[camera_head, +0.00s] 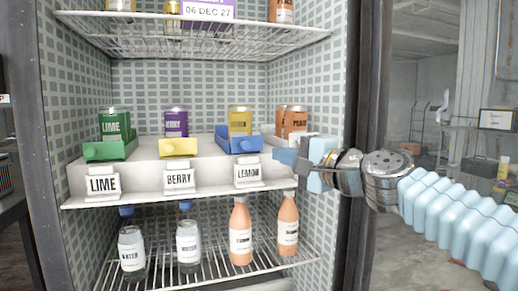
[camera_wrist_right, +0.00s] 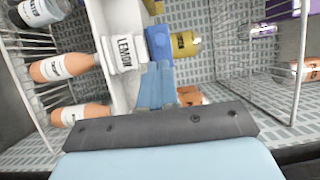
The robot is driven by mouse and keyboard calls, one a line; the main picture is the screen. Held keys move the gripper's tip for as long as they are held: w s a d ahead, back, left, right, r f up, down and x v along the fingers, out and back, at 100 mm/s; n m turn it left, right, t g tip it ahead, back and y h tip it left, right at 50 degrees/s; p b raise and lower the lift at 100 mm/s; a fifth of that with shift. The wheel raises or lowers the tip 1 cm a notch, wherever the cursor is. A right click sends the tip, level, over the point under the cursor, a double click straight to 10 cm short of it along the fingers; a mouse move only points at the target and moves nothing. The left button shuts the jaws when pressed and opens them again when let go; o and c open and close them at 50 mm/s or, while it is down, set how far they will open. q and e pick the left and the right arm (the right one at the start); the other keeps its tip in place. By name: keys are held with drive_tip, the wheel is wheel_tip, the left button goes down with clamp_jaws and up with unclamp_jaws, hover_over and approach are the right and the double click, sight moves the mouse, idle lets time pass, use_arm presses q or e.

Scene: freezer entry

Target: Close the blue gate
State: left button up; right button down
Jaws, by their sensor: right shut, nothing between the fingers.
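The blue gate (camera_head: 239,144) is at the front of the right-hand lane on the middle shelf, above the LEMON label (camera_head: 247,172) and in front of a yellow can (camera_head: 240,121). It also shows in the right wrist view (camera_wrist_right: 159,42), just beyond my fingertips. My right gripper (camera_head: 281,156) is shut and empty, just right of the blue gate; its light blue fingers (camera_wrist_right: 157,82) point at it. I cannot tell whether they touch. My left gripper is out of view.
A yellow gate (camera_head: 178,148) and a green gate (camera_head: 108,150) stand to the left. Orange PEACH cans (camera_head: 293,121) are behind my gripper. Bottles (camera_head: 240,236) stand on the shelf below. The freezer's right frame (camera_head: 359,150) is close to my right wrist.

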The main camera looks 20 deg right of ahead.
sight(248, 147)
drive_tip(key=p+x, duration=0.1)
drive_tip(key=x, duration=0.7)
drive_tip(key=shift+w+a, duration=0.1)
drive_tip(key=shift+w, duration=0.1)
drive_tip(key=shift+w+a+r+p, duration=0.1)
drive_tip(key=shift+w+a+p, duration=0.15)
drive_tip(key=shift+a, duration=0.25)
drive_tip(key=shift+w+a+p, duration=0.2)
drive_tip(key=shift+w+a, duration=0.1)
drive_tip(key=shift+a, duration=0.2)
